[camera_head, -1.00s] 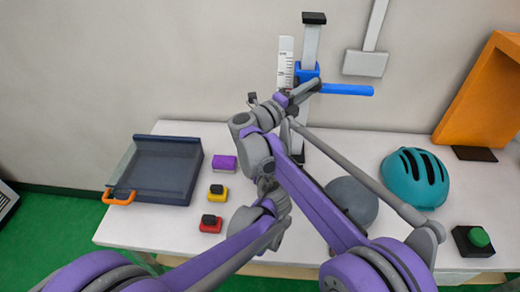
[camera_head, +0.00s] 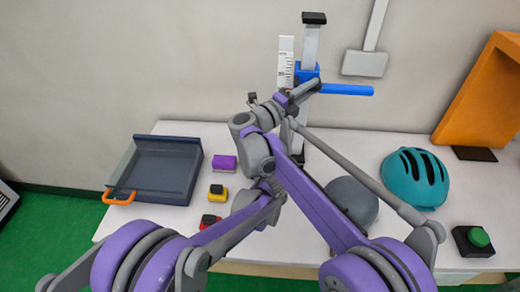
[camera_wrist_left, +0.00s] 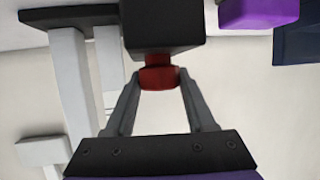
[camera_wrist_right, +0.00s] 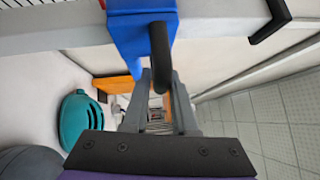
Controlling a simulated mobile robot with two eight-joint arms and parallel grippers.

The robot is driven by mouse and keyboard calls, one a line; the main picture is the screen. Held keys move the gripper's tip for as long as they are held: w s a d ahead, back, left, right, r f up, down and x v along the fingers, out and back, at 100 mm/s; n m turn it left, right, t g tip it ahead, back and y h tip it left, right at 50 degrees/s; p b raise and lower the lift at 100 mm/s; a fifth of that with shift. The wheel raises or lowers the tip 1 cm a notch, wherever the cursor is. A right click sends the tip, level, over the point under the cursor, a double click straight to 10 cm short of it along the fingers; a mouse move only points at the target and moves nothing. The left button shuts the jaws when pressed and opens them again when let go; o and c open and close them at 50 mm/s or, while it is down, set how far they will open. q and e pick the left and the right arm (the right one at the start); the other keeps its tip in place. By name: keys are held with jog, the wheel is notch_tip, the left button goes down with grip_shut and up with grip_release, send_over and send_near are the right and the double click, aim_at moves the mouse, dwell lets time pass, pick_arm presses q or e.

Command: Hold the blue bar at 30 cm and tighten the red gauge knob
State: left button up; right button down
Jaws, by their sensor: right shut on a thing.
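The blue bar (camera_head: 346,90) sticks out to the right from a blue slider (camera_wrist_right: 142,30) on the grey tower post (camera_head: 311,45). My right gripper (camera_wrist_right: 160,78) is shut on the slider's dark handle (camera_wrist_right: 160,45). A white scale (camera_head: 286,58) stands just left of the post; its numbers are too small to read. In the left wrist view the red knob (camera_wrist_left: 159,77) sits against a black block (camera_wrist_left: 162,28). My left gripper (camera_wrist_left: 160,80) has a finger on each side of the knob; whether they press on it is unclear.
A dark tray (camera_head: 165,165) with an orange handle, a purple block (camera_head: 224,163), a yellow block (camera_head: 217,195) and a red one lie left on the table. A grey ball (camera_head: 352,200), teal helmet (camera_head: 415,178) and green button (camera_head: 479,237) are right. A grey panel (camera_head: 365,63) hangs behind.

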pick_arm(q)
grip_shut()
jog(key=shift+a+m+h, duration=0.15)
jog(key=shift+m+h, duration=0.35)
jog(key=shift+h, duration=0.1)
jog(key=shift+m+h, duration=0.8)
jog(key=shift+h, duration=0.1)
jog(key=o, duration=0.6)
grip_release()
jog(key=shift+s, duration=0.1)
jog(key=v, duration=1.2)
